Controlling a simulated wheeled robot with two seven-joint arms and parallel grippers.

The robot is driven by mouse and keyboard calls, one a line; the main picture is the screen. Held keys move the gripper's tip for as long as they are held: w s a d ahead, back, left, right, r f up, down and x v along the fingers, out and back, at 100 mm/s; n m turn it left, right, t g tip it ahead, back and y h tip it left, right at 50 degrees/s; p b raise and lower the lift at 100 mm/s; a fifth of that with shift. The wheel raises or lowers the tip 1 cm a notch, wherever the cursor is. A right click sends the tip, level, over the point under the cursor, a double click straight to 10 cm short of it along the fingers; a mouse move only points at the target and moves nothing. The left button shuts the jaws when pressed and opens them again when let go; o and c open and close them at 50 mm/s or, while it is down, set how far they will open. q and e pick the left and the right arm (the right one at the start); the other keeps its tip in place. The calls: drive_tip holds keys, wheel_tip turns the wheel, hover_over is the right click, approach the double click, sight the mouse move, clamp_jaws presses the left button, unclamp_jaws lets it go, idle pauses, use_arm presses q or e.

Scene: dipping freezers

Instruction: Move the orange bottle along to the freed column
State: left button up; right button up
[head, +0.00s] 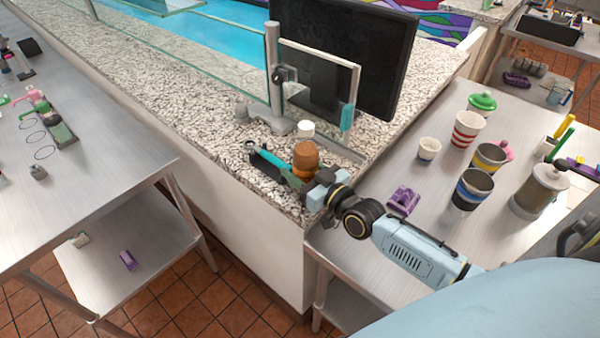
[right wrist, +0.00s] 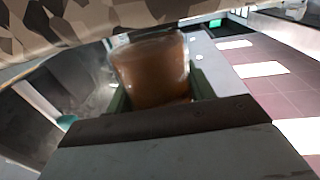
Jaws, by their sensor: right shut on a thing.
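The orange bottle (head: 305,158) is upright at the corner of the speckled granite counter, with a rounded brownish-orange top. My right gripper (head: 299,178) is shut on its lower part, reaching in from the right. In the right wrist view the bottle (right wrist: 152,68) sits between the greenish fingers. Its lower end is hidden by the gripper, so I cannot tell whether it touches the counter. I cannot make out a freed column. My left gripper is not in view.
A black tray with a teal item (head: 266,166) lies just left of the bottle. A white-capped thing (head: 305,129) and the monitor stand (head: 277,124) are behind it. Cups, including a striped one (head: 466,130), stand on the right steel table. The counter's front edge is close.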

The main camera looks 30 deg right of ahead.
drive_tip(key=shift+f, duration=0.6)
drive_tip(key=shift+f, duration=0.25)
drive_tip(key=o, duration=1.3)
drive_tip(key=shift+r, duration=0.15)
